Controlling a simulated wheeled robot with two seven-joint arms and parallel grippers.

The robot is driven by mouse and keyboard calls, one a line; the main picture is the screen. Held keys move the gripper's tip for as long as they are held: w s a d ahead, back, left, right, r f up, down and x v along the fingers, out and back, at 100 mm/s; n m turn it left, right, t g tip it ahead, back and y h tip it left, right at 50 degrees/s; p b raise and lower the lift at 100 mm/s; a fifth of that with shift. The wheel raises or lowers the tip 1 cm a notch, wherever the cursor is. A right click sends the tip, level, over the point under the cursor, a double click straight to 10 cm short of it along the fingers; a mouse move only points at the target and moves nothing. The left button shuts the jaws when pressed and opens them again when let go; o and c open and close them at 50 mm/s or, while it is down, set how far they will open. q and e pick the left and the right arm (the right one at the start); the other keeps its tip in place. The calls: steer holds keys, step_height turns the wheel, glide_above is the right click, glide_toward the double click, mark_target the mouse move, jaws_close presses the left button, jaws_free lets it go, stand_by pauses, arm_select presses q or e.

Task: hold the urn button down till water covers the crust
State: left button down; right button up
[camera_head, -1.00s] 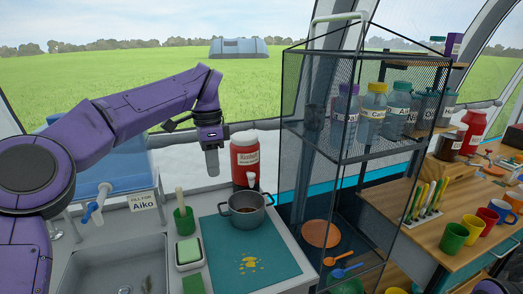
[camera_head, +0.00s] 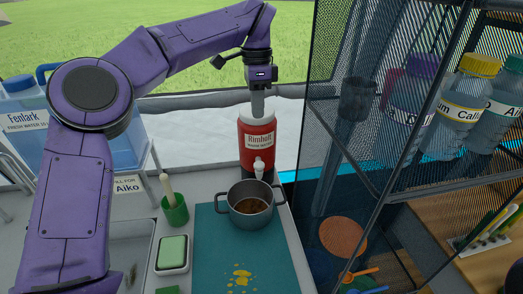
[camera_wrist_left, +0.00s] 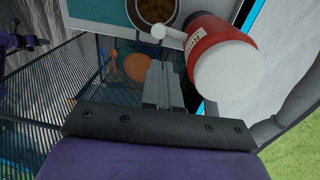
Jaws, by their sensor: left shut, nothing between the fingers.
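The red urn (camera_head: 257,140) with a white lid stands at the back of the counter. Its white tap (camera_head: 259,168) faces the grey pot (camera_head: 250,215), which stands just in front on a teal mat. A brown layer (camera_head: 249,206) lies in the pot; I see no clear water over it. My left gripper (camera_head: 258,113) is shut and empty, pointing down, and overlaps the urn's lid in the head view. In the left wrist view the shut fingers (camera_wrist_left: 158,72) show beside the urn (camera_wrist_left: 222,58), and the tap (camera_wrist_left: 165,33) is beyond their tips. Contact cannot be told. My right gripper is out of view.
A mesh shelf (camera_head: 345,130) with bottles stands close on the right. A green cup (camera_head: 175,211) with a brush and a soap dish (camera_head: 172,255) are left of the teal mat (camera_head: 208,262). A blue water container (camera_head: 40,130) is at the back left.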

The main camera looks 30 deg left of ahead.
mark_target(259, 163)
arm_select(q)
steer(key=f+p, duration=0.1)
steer(key=f, duration=0.8)
steer(key=s+f+p, duration=0.1)
steer(key=f, duration=0.4)
steer(key=shift+d+p, duration=0.3)
steer(key=shift+d, duration=0.05)
steer(key=shift+f, duration=0.1)
